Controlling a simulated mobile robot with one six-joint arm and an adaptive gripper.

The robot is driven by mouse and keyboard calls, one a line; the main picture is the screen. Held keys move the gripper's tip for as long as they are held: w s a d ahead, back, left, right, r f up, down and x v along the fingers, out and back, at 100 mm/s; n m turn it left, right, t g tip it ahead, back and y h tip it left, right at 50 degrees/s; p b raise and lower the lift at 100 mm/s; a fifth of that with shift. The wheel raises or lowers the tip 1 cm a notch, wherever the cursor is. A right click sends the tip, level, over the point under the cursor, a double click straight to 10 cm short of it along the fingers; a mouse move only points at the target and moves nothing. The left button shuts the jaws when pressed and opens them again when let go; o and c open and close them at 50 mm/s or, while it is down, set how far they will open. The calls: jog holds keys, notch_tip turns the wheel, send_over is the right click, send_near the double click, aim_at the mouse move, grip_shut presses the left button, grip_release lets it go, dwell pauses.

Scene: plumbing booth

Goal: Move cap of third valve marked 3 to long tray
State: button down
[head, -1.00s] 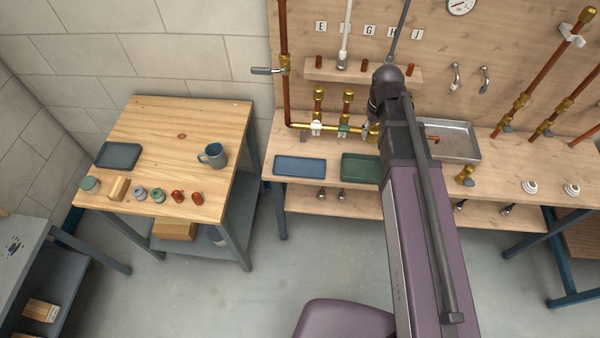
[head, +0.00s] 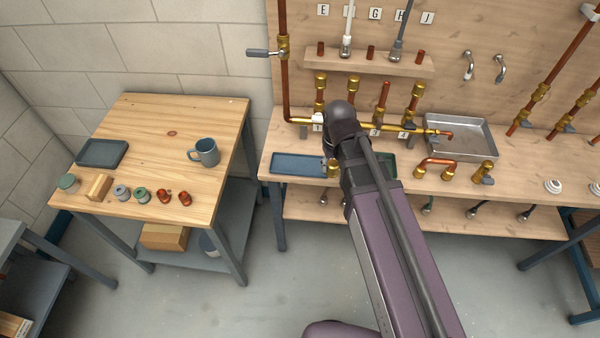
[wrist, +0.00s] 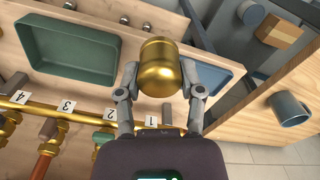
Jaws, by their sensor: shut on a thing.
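My gripper (wrist: 162,80) is shut on a brass cap (wrist: 160,66), held between its two fingers. In the head view the cap (head: 333,169) shows at the right end of the long blue tray (head: 290,163), with my arm hiding most of the gripper. In the wrist view the blue tray (wrist: 226,76) is partly hidden behind the right finger and cap. The third valve's pipe (head: 382,96) stands upright with a bare copper top, near the tag marked 3 (wrist: 66,106). The cap's height above the tray is hard to tell.
A green tray (wrist: 65,48) lies beside the blue one. Capped valve pipes (head: 417,93) stand along the brass manifold behind the trays. A metal tray (head: 480,150) and a copper elbow (head: 437,161) are to the right. A mug (head: 206,152) stands on the left table.

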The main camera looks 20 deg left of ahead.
jog(key=s+a+f+b, duration=0.3)
jog(key=s+f+b, duration=0.2)
jog(key=f+b, duration=0.1)
jog(key=shift+s+a+f, duration=0.2)
jog(key=shift+a+f, duration=0.15)
jog(key=shift+f, duration=0.15)
jog(key=shift+w+a, duration=0.1)
jog(key=b, duration=0.1)
send_over(299, 165)
jog(key=s, duration=0.1)
jog(key=shift+d+f, duration=0.45)
jog(key=shift+f, duration=0.25)
jog(key=shift+w+a, duration=0.2)
jog(key=shift+w, duration=0.05)
jog(key=shift+w+a+f+b, duration=0.2)
jog(key=shift+w+f+b, duration=0.1)
jog(key=shift+f+b, duration=1.55)
jog(key=shift+b, duration=0.2)
